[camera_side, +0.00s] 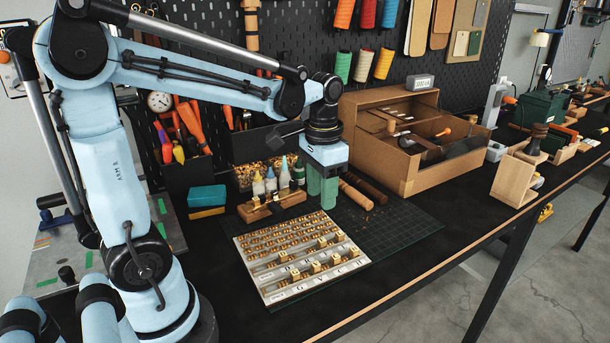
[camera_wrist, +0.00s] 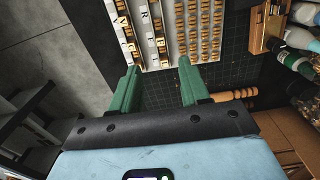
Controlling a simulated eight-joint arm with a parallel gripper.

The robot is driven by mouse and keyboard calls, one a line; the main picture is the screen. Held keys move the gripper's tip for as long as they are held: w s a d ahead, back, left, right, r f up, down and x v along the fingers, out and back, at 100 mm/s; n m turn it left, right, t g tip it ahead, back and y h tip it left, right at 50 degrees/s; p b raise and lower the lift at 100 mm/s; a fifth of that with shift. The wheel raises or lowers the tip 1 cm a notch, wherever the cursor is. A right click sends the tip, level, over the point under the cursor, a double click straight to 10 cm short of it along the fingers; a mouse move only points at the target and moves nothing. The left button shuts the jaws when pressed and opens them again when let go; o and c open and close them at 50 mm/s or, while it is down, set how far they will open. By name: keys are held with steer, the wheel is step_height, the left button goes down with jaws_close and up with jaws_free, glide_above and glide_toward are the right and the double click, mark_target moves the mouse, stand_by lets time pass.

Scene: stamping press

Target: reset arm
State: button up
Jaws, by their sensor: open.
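My gripper (camera_side: 322,188) has two green fingers and hangs above the dark cutting mat, behind the type tray. In the wrist view my gripper (camera_wrist: 158,64) is open, with nothing between its fingers. The pale tray (camera_side: 300,256) holds rows of small brass letter pieces, several of them standing taller in the front rows. The tray also shows at the top of the wrist view (camera_wrist: 165,62), beyond the fingertips.
A cutting mat (camera_side: 398,225) lies under the tray. A wooden rack of bottles (camera_side: 257,212) stands left of my gripper. Wooden-handled tools (camera_side: 356,195) lie just right of it. A brown open cabinet (camera_side: 415,178) and a small wooden stand (camera_side: 515,180) are further right.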

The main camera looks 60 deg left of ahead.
steer(key=shift+r, duration=0.15)
steer(key=s+d+t, duration=0.4)
steer(key=d+t, duration=0.2)
steer(key=t, duration=0.1)
steer(key=shift+n, duration=0.3)
stand_by(0.5)
